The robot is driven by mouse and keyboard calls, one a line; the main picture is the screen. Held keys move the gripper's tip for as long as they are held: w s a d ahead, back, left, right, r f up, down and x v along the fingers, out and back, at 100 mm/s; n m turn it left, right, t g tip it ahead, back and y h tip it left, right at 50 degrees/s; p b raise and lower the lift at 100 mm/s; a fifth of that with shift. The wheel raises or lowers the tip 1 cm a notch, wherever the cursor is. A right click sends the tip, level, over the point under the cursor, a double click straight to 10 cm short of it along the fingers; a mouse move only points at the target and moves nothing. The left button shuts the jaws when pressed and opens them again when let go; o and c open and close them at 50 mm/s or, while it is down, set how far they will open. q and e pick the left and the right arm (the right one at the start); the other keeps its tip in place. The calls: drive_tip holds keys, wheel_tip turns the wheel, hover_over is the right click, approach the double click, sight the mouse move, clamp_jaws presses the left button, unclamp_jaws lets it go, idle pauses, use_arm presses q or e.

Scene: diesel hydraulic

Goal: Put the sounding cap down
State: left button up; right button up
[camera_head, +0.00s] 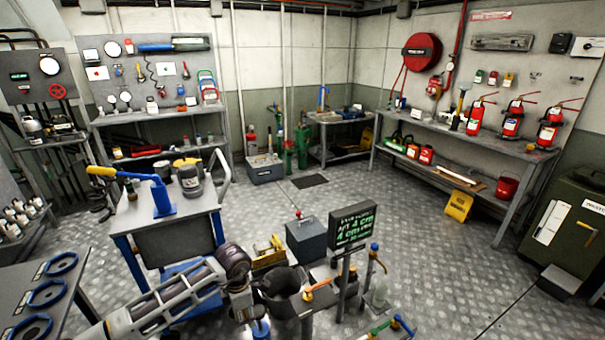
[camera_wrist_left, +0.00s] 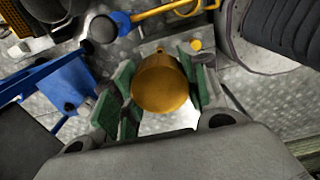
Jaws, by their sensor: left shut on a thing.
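The sounding cap (camera_wrist_left: 160,82) is a round, yellow-orange piece in the left wrist view. It sits between the green-padded fingers of my left gripper (camera_wrist_left: 160,90), which is shut on it. In the head view my left arm comes in from the lower left, and my left gripper (camera_head: 243,308) points down at the bottom middle. The cap cannot be made out there. A pale plate shows below the cap in the wrist view; I cannot tell whether the cap touches it. My right gripper is not in view.
A dark bucket-like cylinder (camera_head: 282,292) is close beside the gripper. A sign (camera_head: 352,226) on a post stands to its right. A blue-framed bench (camera_head: 165,215) with a blue pump stands behind my arm. A grey box (camera_head: 306,240) is beyond.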

use_arm(q)
drive_tip(key=r+m+p, duration=0.1)
drive_tip(key=m, duration=0.1)
drive_tip(key=a+r+m, duration=0.1)
drive_tip(key=r+m, duration=0.1)
drive_tip(key=shift+w+a+r+p, duration=0.1)
drive_tip(key=shift+w+r+p, duration=0.05)
drive_tip(key=shift+r+p, duration=0.2)
drive_tip(key=r+m+p, duration=0.1)
drive_tip(key=m, duration=0.1)
drive_tip(key=a+r+m, duration=0.1)
drive_tip(key=r+m, duration=0.1)
drive_tip(key=shift+w+r+p, duration=0.1)
drive_tip(key=shift+r+p, duration=0.05)
drive_tip(key=shift+p, duration=0.25)
drive_tip(key=s+a+r+m+p, duration=0.3)
drive_tip(key=a+r+m+p, duration=0.2)
drive_tip(key=m, duration=1)
drive_tip(key=shift+r, duration=0.85)
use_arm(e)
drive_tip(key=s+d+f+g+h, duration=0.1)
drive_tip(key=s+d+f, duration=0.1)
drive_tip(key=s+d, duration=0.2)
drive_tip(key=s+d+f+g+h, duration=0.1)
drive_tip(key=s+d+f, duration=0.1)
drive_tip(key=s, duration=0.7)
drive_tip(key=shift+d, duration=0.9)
use_arm(q)
drive_tip(key=shift+s, duration=0.1)
